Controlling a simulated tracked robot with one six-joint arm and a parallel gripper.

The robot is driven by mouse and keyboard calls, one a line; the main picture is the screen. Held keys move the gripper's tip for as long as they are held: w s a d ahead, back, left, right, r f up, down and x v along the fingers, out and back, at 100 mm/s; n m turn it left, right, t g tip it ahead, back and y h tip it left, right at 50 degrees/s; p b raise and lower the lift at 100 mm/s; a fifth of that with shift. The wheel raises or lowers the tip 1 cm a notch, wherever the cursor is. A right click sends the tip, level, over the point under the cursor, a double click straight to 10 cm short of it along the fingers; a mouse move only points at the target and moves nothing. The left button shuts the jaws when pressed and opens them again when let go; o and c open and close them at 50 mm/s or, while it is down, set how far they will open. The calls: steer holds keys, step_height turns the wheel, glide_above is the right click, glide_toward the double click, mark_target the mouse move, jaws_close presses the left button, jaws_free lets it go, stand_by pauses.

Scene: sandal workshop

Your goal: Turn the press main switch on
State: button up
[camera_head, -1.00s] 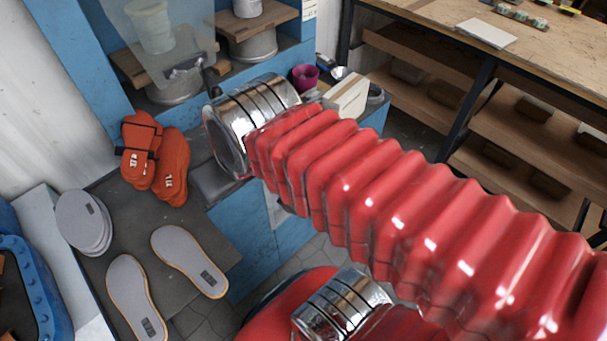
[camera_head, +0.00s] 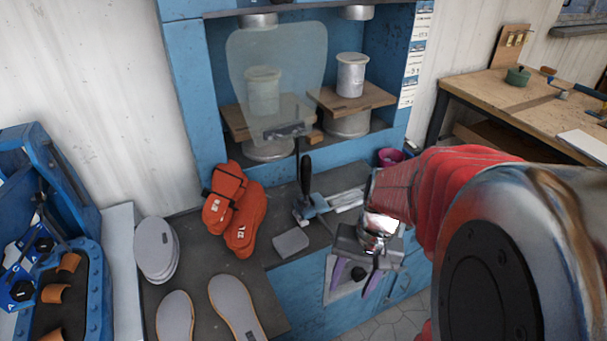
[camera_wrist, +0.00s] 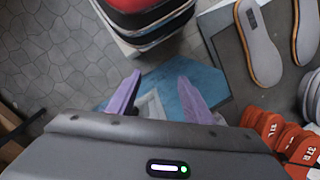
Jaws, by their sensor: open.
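The blue press (camera_head: 290,300) stands in the middle of the head view. On its lower front is a pale switch panel (camera_head: 341,292) with a black round knob (camera_head: 358,273), which looks like the main switch. My gripper (camera_head: 351,293) has two purple fingers, open and empty, pointing down in front of this panel. The knob appears between the fingers in the head view; contact cannot be told. In the wrist view my gripper (camera_wrist: 160,77) is spread over the blue press front (camera_wrist: 206,84), with part of the pale panel (camera_wrist: 150,104) between the fingers. The knob's setting cannot be read.
A magenta cup (camera_head: 390,157) stands by the press. A wooden bench (camera_head: 480,90) is at right. Tiled floor is free below.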

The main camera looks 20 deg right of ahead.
steer(key=d+f+m+t+y, duration=0.2)
steer(key=f+m+t+y, duration=0.25)
steer(key=f+m, duration=0.4)
steer(key=d+f+m+t+y, duration=0.3)
steer(key=f+m+t+y, duration=0.15)
steer(key=f+m, duration=0.45)
steer(key=w+d+f+m+t+h, duration=0.1)
steer(key=d+f+m+t+h, duration=0.2)
steer(key=d, duration=0.4)
steer(key=w+d+f+m+t+h, duration=0.2)
steer(key=d+f+m+t+h, duration=0.2)
steer(key=d+m+t+h, duration=0.2)
steer(key=shift+d+m+h, duration=0.7)
steer(key=shift+d+m, duration=0.15)
steer(key=shift+d, duration=0.3)
steer(key=shift+w, duration=0.1)
steer(key=w, duration=1.3)
steer(key=shift+w+a, duration=0.25)
steer(key=shift+w, duration=0.1)
